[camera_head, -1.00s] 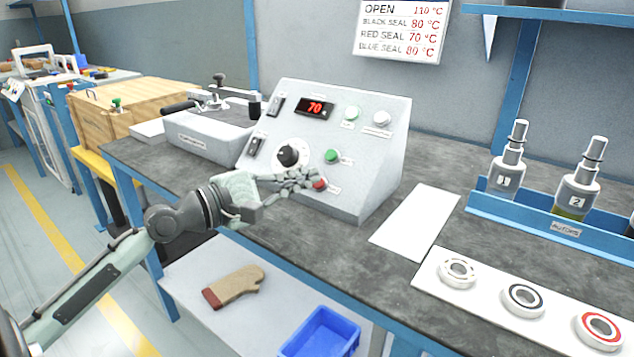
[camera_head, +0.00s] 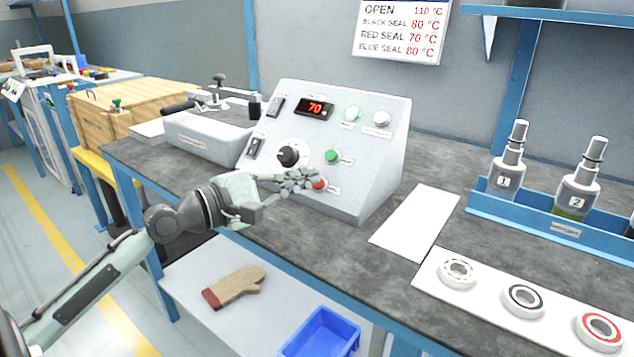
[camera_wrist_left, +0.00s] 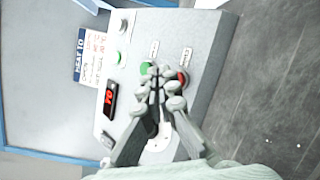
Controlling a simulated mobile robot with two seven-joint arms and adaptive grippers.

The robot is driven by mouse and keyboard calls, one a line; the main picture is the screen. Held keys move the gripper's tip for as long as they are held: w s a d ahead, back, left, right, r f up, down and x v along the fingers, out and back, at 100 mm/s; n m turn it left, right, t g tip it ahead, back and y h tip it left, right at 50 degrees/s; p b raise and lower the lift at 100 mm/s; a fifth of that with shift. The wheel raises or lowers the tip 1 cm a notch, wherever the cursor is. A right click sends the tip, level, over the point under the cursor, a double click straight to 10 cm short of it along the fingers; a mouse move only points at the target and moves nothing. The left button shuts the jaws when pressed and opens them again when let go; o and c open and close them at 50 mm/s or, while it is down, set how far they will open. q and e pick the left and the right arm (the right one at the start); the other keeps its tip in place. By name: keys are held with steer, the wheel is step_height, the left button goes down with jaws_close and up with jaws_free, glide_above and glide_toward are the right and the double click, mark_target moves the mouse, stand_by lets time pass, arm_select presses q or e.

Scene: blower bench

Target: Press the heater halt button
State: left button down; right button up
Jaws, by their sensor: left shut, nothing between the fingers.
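A grey sloped control box (camera_head: 380,150) stands on the dark bench. Its red button (camera_head: 320,184) sits low on the front panel, below the green button (camera_head: 331,156) and right of a black dial (camera_head: 289,155). A red display (camera_head: 314,107) reads 70. My left gripper (camera_head: 312,178) is shut and empty, its fingertips at the red button and partly covering it. In the left wrist view the shut fingertips (camera_wrist_left: 163,75) lie between the green button (camera_wrist_left: 147,68) and the red button (camera_wrist_left: 183,77). I cannot tell whether they touch the red one. My right gripper is not in view.
A white sheet (camera_head: 415,222) lies right of the box. A mitt (camera_head: 233,287) and blue bin (camera_head: 322,335) are on the lower shelf.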

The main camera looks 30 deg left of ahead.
arm_select(q)
steer(key=shift+w+f, duration=0.1)
steer(key=shift+w, duration=0.05)
steer(key=shift+w+f, duration=0.15)
steer(key=shift+f, duration=0.1)
steer(key=shift+w+f, duration=0.25)
stand_by(1.0)
steer(key=shift+r+p, duration=0.15)
steer(key=shift+p, duration=0.25)
steer(key=shift+s+r+p, duration=0.4)
steer(key=shift+s, duration=0.15)
